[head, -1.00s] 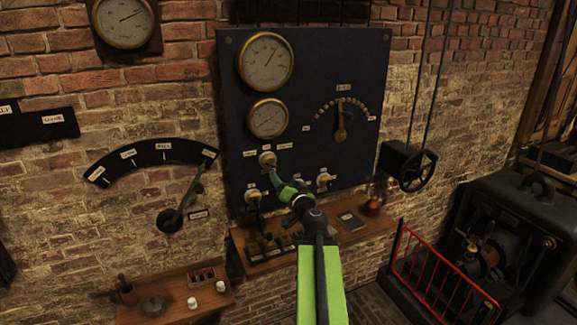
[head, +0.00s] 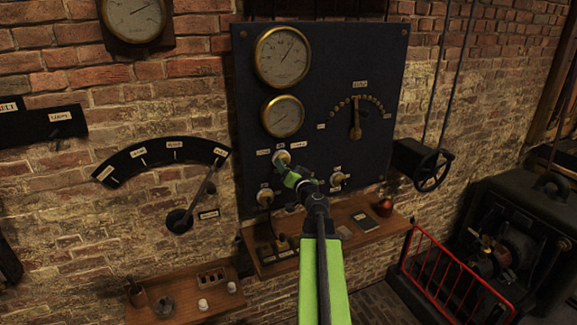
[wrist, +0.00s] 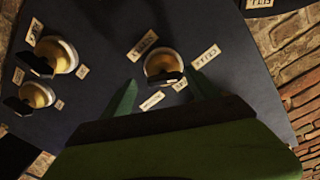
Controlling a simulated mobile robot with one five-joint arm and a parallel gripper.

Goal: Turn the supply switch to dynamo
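The likely supply switch is a round brass-rimmed knob (head: 281,158) on the dark panel, below the lower gauge, with small labels around it. The labels are too small to read surely in the head view. In the wrist view the knob (wrist: 163,62) has a dark bar handle across its lower part. My gripper (head: 289,177) is just below and in front of the knob. In the wrist view my gripper (wrist: 162,84) has its green fingers spread apart, one at each side below the knob, with nothing between them. I cannot tell whether a finger touches it.
Two similar knobs, left (head: 265,196) and right (head: 339,178), sit lower on the panel (head: 225,170). A dial lever (head: 355,125) is at upper right. A wooden shelf (head: 350,222) juts out below. A red railing (head: 455,275) stands at right.

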